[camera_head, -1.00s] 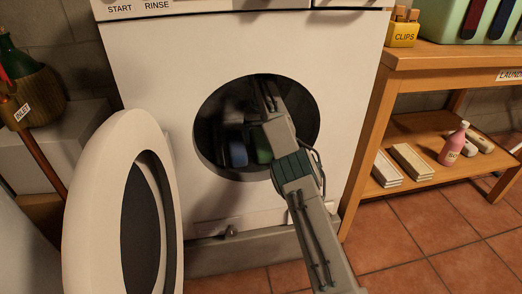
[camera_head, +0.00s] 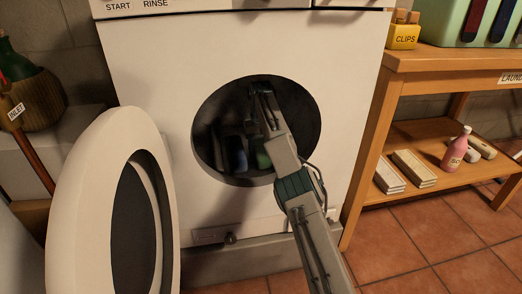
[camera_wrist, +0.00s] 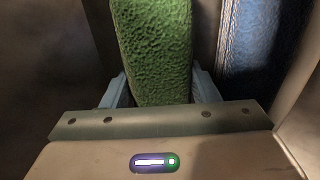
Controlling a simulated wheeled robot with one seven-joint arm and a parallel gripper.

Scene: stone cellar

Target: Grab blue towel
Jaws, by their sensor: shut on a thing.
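A blue towel (camera_wrist: 258,55) stands at the right in the wrist view, beside my gripper and outside its fingers. In the head view the blue towel (camera_head: 240,157) shows low in the washing machine's round opening. A green towel (camera_wrist: 152,40) with a bumpy weave is between the two fingers of my gripper (camera_wrist: 160,88), which is shut on it. The green towel (camera_head: 263,158) also shows just right of the blue one in the head view. My arm reaches into the drum and hides part of the inside.
The white washing machine (camera_head: 150,75) has its round door (camera_head: 82,215) swung open to the left. The opening's rim surrounds my arm. A wooden shelf (camera_head: 425,125) with a pink bottle (camera_head: 456,148) stands at the right.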

